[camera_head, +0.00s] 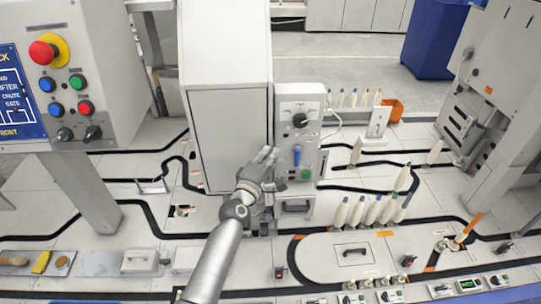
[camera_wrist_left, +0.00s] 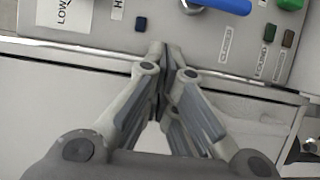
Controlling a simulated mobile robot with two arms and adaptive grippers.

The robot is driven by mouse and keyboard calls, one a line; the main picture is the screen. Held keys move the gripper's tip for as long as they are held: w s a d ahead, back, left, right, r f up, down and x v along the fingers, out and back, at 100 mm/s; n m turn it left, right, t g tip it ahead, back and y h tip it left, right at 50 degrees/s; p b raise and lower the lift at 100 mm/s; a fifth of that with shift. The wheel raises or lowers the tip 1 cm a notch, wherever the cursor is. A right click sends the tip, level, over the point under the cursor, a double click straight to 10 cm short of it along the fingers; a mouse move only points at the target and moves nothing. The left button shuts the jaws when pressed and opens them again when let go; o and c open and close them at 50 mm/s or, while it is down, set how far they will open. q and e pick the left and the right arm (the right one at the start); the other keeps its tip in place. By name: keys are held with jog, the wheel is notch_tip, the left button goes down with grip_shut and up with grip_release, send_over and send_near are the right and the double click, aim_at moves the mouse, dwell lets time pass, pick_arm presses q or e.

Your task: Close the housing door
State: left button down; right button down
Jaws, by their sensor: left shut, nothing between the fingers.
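The housing (camera_head: 225,40) is a tall pale cabinet at the centre of the head view. Its door (camera_head: 228,140) is the light grey front panel with a dark outline; it looks about flush, but I cannot tell whether it is fully shut. My left gripper (camera_head: 268,156) is shut and empty in front of the door's lower right edge, beside the control box. In the left wrist view the closed fingertips (camera_wrist_left: 162,52) lie over the seam between a pale panel (camera_wrist_left: 50,90) and the control box face. Contact cannot be told. My right gripper is out of view.
The control box (camera_head: 299,115) has a black knob, a blue handle (camera_head: 297,155) and a green button close to my gripper. Several cream bobbins (camera_head: 358,212) stand to the right. A button panel (camera_head: 65,75) is at the left. Black tracks cross the pale deck.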

pick_arm(q)
jog(key=v, duration=1.2)
jog(key=s+a+f+m+g+y, duration=0.1)
jog(key=s+f+m+g, duration=0.3)
jog(key=f, duration=0.8)
jog(key=s+a+f+m+g+y, duration=0.1)
jog(key=s+a+f, duration=0.1)
jog(key=s+f, duration=0.65)
jog(key=s+a+f+m+g+y, duration=0.1)
jog(key=s+f+m+g, duration=0.15)
jog(key=f, duration=1.25)
jog(key=s+a+f+m+g+y, duration=0.1)
jog(key=s+a+f+m+g, duration=0.1)
jog(key=s+f, duration=0.4)
jog(key=s+a+f+m+g+y, duration=0.1)
jog(key=s+a+f+m+g, duration=0.2)
jog(key=s, duration=1.4)
jog(key=s+a+f+m+g, duration=0.3)
jog(key=s+a+f+m, duration=0.1)
jog(key=s+a+f, duration=0.3)
jog(key=s+f, duration=0.2)
jog(key=s, duration=0.2)
jog(key=shift+s+a+f+y, duration=0.3)
jog(key=shift+s+a+y, duration=0.1)
jog(key=shift+g, duration=0.25)
